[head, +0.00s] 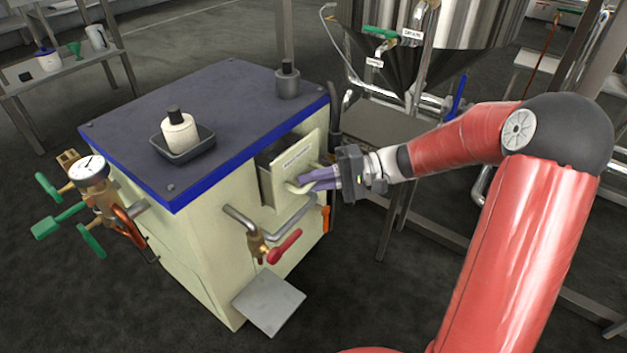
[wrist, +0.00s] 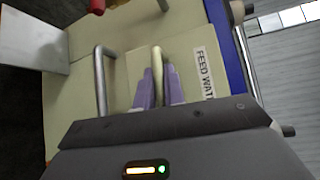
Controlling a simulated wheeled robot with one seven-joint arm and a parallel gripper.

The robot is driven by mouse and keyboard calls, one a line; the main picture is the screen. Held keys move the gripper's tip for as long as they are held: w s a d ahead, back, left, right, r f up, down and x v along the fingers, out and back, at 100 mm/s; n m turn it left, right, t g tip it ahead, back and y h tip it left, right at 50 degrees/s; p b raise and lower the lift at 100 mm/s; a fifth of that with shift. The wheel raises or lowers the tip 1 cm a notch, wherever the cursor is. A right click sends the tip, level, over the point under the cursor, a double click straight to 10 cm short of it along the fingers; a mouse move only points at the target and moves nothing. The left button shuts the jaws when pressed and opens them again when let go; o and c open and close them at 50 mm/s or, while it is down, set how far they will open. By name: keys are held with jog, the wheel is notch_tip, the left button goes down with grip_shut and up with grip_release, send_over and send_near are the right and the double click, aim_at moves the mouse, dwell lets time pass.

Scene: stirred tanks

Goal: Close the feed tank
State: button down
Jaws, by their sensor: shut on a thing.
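The feed tank is a cream drawer-like box (head: 284,196) in the side of a cream cabinet. Its front stands out from the cabinet, and a dark opening shows at its top. Its front bears a label, readable as "FEED WAT…" (wrist: 203,72) in the wrist view. A cream bar handle (head: 296,188) is on that front; it also shows in the wrist view (wrist: 157,58). My gripper (head: 318,178) has its purple fingers shut on this handle, one on each side in the wrist view (wrist: 158,80). The inside of the tank is mostly hidden.
The cabinet (head: 200,240) has a dark top with blue edges, carrying a white bottle (head: 178,130) in a tray. A bent pipe with a red-handled valve (head: 284,246) sticks out below the tank. A grey plate (head: 268,300) juts out low. A steel vessel (head: 450,40) stands behind.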

aim_at(299, 173)
jog(key=w+a, duration=0.2)
jog(key=a, duration=0.1)
jog(key=shift+w, duration=0.3)
jog(key=c, duration=1.5)
grip_release()
jog(key=shift+a, duration=0.1)
jog(key=d, duration=0.5)
jog(key=w+d+r+p, duration=0.1)
jog(key=d, duration=0.1)
jog(key=shift+d, duration=0.35)
